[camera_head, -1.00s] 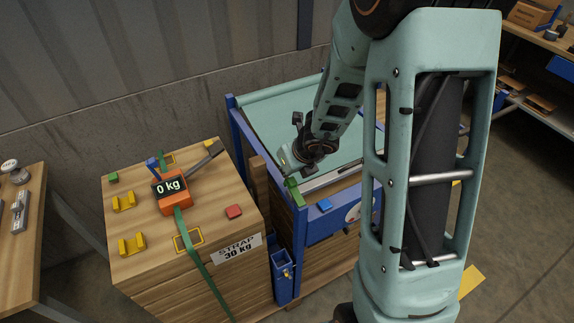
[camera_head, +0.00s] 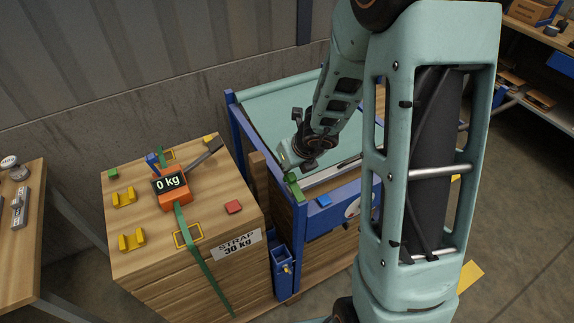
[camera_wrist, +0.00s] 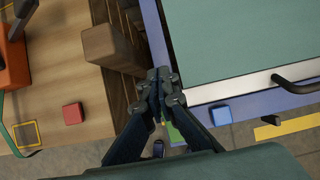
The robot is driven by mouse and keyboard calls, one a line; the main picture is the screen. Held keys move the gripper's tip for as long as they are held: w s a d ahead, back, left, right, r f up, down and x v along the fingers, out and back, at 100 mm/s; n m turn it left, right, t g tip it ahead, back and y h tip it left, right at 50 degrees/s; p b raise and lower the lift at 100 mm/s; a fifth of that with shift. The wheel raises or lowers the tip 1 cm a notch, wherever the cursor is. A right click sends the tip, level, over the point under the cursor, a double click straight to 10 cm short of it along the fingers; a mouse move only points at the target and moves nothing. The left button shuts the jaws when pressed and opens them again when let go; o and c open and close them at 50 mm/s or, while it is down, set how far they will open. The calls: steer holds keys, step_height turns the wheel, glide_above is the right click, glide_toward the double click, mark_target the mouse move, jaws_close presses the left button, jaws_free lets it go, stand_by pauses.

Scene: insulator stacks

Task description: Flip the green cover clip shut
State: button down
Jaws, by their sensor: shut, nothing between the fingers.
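The green cover clip (camera_head: 296,189) sits at the near left corner of the blue-framed stand, beside its blue front rail. In the wrist view part of the green clip (camera_wrist: 175,135) shows just below my fingertips, between the finger links. My gripper (camera_wrist: 158,88) is shut and empty, with its fingertips together beside the blue frame's corner. In the head view my gripper (camera_head: 287,164) hangs right by the clip, pointing down and partly covering it. I cannot tell whether they touch, or how far the clip is folded.
The stand carries a teal cover (camera_head: 267,120) with a dark handle (camera_wrist: 296,84). A wooden post (camera_wrist: 112,48) stands left of my fingers. The wooden crate (camera_head: 150,250) holds an orange scale (camera_head: 172,190), yellow brackets and a red block (camera_head: 233,207). A blue block (camera_head: 323,201) sits on the front rail.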

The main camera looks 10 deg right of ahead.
mark_target(291, 175)
steer(key=shift+r, duration=0.1)
stand_by(0.3)
steer(key=shift+v, duration=2.65)
steer(key=v, duration=0.6)
steer(key=shift+s+r, duration=0.15)
steer(key=shift+r, duration=0.1)
